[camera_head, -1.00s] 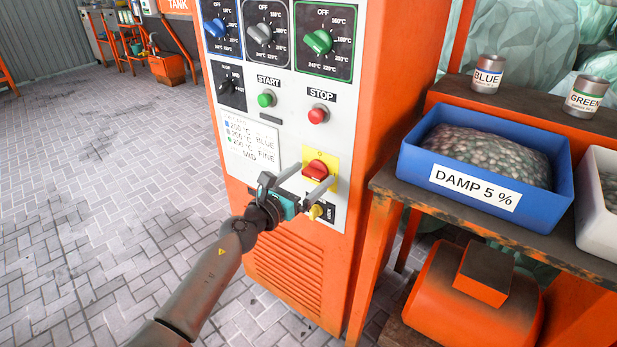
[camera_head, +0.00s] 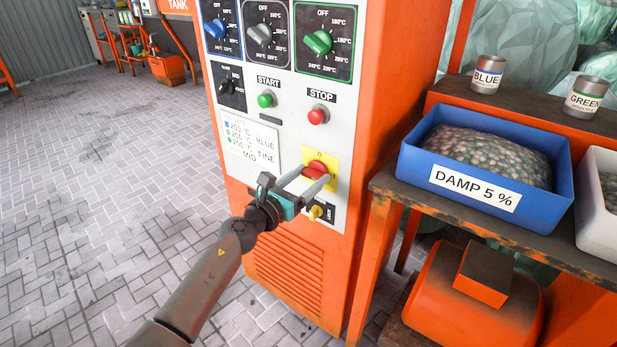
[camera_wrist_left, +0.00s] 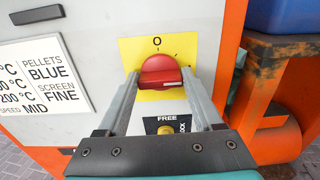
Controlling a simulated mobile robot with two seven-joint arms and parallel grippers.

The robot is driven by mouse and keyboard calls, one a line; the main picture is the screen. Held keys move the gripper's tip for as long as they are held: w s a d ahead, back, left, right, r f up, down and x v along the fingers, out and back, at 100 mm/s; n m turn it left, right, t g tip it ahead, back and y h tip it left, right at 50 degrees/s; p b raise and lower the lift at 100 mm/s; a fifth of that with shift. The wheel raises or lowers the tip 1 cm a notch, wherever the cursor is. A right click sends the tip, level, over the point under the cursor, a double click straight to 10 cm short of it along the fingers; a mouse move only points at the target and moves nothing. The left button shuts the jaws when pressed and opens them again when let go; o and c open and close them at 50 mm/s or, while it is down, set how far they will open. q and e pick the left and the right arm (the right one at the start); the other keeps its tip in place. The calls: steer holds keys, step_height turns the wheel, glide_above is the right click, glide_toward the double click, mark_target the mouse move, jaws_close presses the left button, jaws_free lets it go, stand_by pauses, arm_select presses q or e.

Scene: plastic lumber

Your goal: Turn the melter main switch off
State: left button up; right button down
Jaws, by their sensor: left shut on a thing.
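The melter main switch is a red rotary knob (camera_head: 314,167) on a yellow plate (camera_head: 333,160), low on the melter's white panel. In the left wrist view the red knob (camera_wrist_left: 160,70) sits below the plate's "0" mark, with a white mark on its lower right edge. My left gripper (camera_head: 316,175) is shut on the knob, one finger on each side of it. The fingers partly cover the knob and plate in the head view. The wrist view also shows my left gripper (camera_wrist_left: 160,80) from behind. My right gripper is not in view.
The green START (camera_head: 266,99) and red STOP (camera_head: 318,115) buttons are above. An orange bench with a blue pellet bin (camera_head: 420,170) stands to the right. The floor at left is clear.

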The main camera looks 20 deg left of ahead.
arm_select(q)
steer(key=shift+n, duration=0.6)
steer(key=shift+n+p, duration=0.3)
steer(key=shift+p, duration=0.05)
steer(key=n, duration=0.2)
steer(key=shift+a+n+p, duration=0.1)
steer(key=shift+n+p, duration=0.2)
steer(key=shift+p, duration=0.1)
steer(key=n+p, duration=0.1)
steer(key=n, duration=0.4)
steer(key=shift+p, duration=0.3)
steer(key=n+p, duration=0.1)
steer(key=n, duration=0.3)
steer(key=shift+a+n, duration=0.1)
steer(key=shift+n, duration=0.3)
steer(key=shift+f+n+p, duration=0.15)
steer(key=shift+n+p, duration=0.65)
steer(key=shift+n, duration=1.1)
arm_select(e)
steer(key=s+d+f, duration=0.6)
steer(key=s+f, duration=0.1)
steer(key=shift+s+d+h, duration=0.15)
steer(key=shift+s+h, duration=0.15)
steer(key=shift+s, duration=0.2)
